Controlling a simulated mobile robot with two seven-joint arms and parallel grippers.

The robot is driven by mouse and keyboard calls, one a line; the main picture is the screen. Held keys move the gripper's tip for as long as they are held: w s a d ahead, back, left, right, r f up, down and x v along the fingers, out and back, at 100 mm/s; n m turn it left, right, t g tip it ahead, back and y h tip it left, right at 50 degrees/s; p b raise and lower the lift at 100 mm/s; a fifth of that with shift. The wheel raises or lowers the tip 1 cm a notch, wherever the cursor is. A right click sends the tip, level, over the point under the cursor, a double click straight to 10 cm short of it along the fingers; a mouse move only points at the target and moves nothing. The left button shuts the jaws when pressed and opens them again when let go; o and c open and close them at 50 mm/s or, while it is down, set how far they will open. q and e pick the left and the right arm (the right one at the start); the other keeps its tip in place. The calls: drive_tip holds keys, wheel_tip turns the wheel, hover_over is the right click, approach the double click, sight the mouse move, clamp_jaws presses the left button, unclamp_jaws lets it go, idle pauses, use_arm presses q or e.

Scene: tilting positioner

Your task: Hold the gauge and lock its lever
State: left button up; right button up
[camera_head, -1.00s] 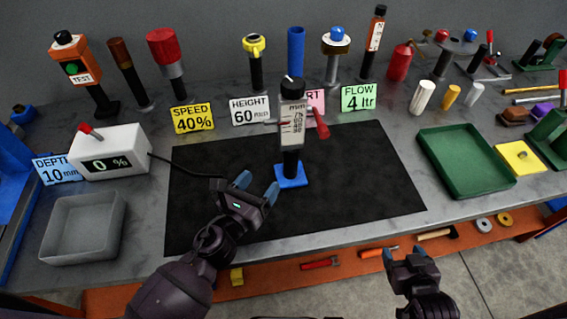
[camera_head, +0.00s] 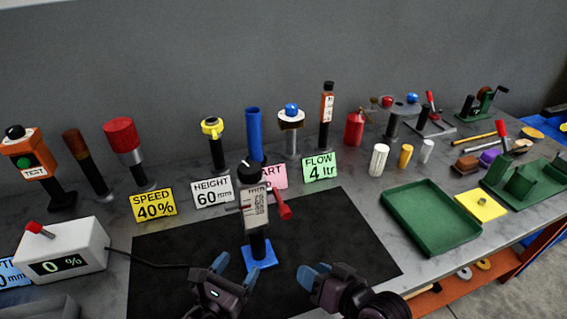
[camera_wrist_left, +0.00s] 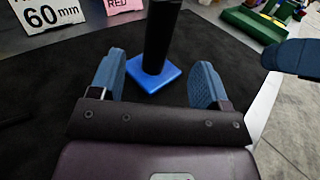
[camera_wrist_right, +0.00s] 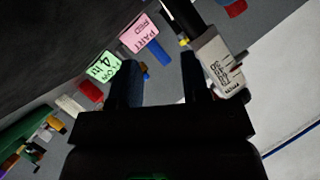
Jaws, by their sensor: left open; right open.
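The gauge (camera_head: 256,212) stands upright on a blue square base on the black mat, with a scale face, a black knob on top and a red lever (camera_head: 281,205) at its right side. My left gripper (camera_head: 236,263) is open and empty, low in front of the gauge. In the left wrist view the gauge's black post (camera_wrist_left: 160,35) and blue base (camera_wrist_left: 153,76) show beyond the open fingers. My right gripper (camera_head: 312,275) is open and empty, right of the base. The right wrist view shows the gauge head (camera_wrist_right: 218,66) at the right finger; I cannot tell whether they touch.
A white box reading 0 % (camera_head: 64,252) with a red lever stands left, its cable running onto the mat (camera_head: 180,262). Label cards and several upright tools stand behind the gauge. A green tray (camera_head: 430,217) and yellow block (camera_head: 480,206) lie right.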

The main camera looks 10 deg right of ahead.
sight(261, 233)
drive_tip(key=w+a+r+n+g+y, duration=0.1)
drive_tip(key=a+r+n+g+y, duration=0.3)
drive_tip(key=a+r+g, duration=0.8)
drive_tip(key=w+d+r+h, duration=0.2)
drive_tip(key=r+h, duration=0.1)
drive_tip(key=w+d+r+h, duration=0.2)
drive_tip(key=r+h, duration=0.2)
drive_tip(key=w+d+r+h, duration=0.2)
drive_tip(key=r+h, duration=0.2)
drive_tip(key=shift+r+t, duration=0.15)
drive_tip(key=shift+t, duration=0.15)
use_arm(q)
drive_tip(key=x, duration=1)
drive_tip(key=shift+w+d, duration=0.25)
drive_tip(key=shift+w, duration=0.05)
use_arm(e)
drive_tip(key=shift+w+d+r+h, duration=0.15)
drive_tip(key=shift+d+r+h, duration=0.1)
drive_tip(key=shift+r+h, duration=0.2)
